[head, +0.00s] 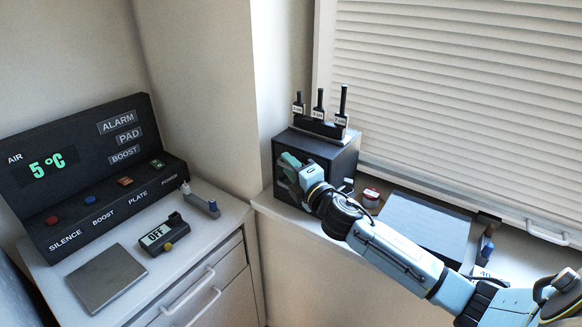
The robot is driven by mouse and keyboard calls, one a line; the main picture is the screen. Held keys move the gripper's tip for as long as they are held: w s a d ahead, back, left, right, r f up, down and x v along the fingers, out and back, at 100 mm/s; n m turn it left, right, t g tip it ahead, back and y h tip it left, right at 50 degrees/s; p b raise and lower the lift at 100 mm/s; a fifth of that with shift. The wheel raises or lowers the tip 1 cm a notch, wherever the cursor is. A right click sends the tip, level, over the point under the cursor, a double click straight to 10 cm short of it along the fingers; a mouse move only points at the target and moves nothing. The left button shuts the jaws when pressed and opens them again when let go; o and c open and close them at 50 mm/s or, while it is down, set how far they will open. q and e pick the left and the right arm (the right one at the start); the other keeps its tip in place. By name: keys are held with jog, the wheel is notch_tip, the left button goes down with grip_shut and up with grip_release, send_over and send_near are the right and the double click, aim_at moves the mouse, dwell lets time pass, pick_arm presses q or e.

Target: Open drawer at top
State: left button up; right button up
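A white cabinet at the lower left has a top drawer front (195,281) with a pale bar handle (188,292) and a second bar handle (204,305) below it. The drawers look shut. My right gripper (289,170) is away from these handles, up and to the right, at the front face of a dark box (333,156) on the window ledge. It covers part of that face, so any handle there is hidden. Contact, and whether its fingers are open or shut, cannot be told. My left gripper is out of view.
A dark control panel (85,165), a grey plate (106,277) and a small OFF display (160,237) sit on the cabinet top. Three black-handled items stand on the dark box. A red-topped object (371,196) and a grey pad (424,222) lie on the ledge (297,224).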

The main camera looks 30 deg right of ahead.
grip_shut()
dwell(0.3)
jog(key=s+a+p, duration=0.2)
jog(key=s+a, duration=0.2)
jog(key=a, duration=0.7)
jog(key=shift+s, duration=0.3)
grip_release()
